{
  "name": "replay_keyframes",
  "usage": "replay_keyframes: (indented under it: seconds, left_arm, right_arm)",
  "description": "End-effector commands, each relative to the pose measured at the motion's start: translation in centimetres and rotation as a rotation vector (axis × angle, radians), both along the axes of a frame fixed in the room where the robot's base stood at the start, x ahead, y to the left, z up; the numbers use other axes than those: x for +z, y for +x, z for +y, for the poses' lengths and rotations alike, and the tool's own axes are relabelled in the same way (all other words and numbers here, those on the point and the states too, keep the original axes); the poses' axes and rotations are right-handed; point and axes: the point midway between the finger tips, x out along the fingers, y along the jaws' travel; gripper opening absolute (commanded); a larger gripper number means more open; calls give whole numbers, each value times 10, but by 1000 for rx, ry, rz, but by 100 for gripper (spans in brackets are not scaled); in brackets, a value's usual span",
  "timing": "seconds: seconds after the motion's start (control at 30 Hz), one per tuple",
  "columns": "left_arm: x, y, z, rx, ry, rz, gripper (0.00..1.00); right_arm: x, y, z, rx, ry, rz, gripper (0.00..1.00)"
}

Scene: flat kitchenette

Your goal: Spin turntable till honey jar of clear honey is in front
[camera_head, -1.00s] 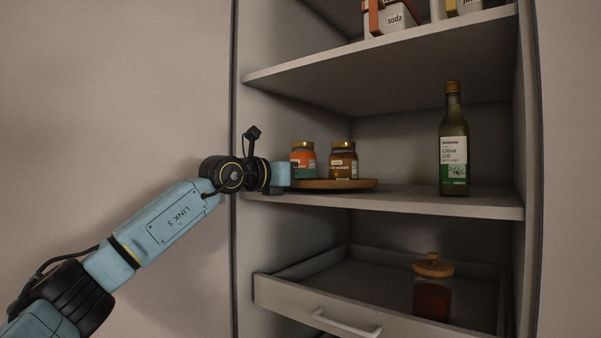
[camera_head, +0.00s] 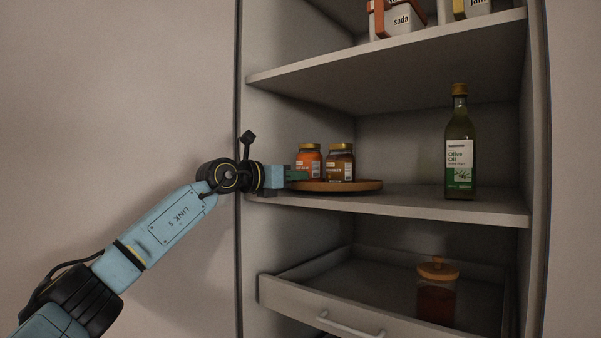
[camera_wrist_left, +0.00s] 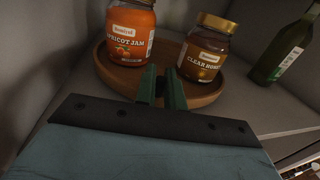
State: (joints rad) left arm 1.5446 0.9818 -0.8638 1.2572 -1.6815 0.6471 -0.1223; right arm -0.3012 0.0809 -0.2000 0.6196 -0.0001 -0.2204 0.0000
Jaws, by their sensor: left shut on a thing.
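The round wooden turntable (camera_head: 362,187) lies on the middle shelf; its near edge also shows in the left wrist view (camera_wrist_left: 205,101). On it stand an orange apricot jam jar (camera_head: 309,165) and a brown jar labelled clear honey (camera_head: 340,165), both gold-lidded and upright. In the left wrist view the apricot jam (camera_wrist_left: 130,38) is at left and the clear honey jar (camera_wrist_left: 205,52) at right. My left gripper (camera_head: 303,175) is at the turntable's left edge. Its green fingers (camera_wrist_left: 162,82) are shut on the turntable's rim, between and in front of the jars. My right gripper is out of view.
An olive oil bottle (camera_head: 459,150) stands right of the turntable, apart from it. A drawer below (camera_head: 300,297) is partly open, with a wooden-lidded jar (camera_head: 437,300) inside. Containers, including a soda box (camera_head: 398,22), stand above. The cabinet's left side is close to my wrist.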

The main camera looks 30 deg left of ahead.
Motion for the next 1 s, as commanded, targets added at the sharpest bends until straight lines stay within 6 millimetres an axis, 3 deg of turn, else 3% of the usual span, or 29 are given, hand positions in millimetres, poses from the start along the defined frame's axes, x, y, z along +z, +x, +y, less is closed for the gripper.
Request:
replay_keyframes:
  seconds: [0.17,0.2,0.33,0.67,0.87,1.0]
  left_arm:
    - [0,0,0,0,-1,-2,0]
    - [0,0,0,0,-1,-3,12]
    - [0,0,0,0,-1,-2,27]
    - [-1,-4,1,0,-1,-3,27]
    - [-4,-34,10,2,3,-4,27]
    - [-4,-66,19,2,2,-4,27]
  right_arm:
    - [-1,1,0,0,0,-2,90]
    - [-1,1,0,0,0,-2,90]
    - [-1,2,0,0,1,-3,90]
    - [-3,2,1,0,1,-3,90]
    - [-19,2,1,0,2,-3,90]
    - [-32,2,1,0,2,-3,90]
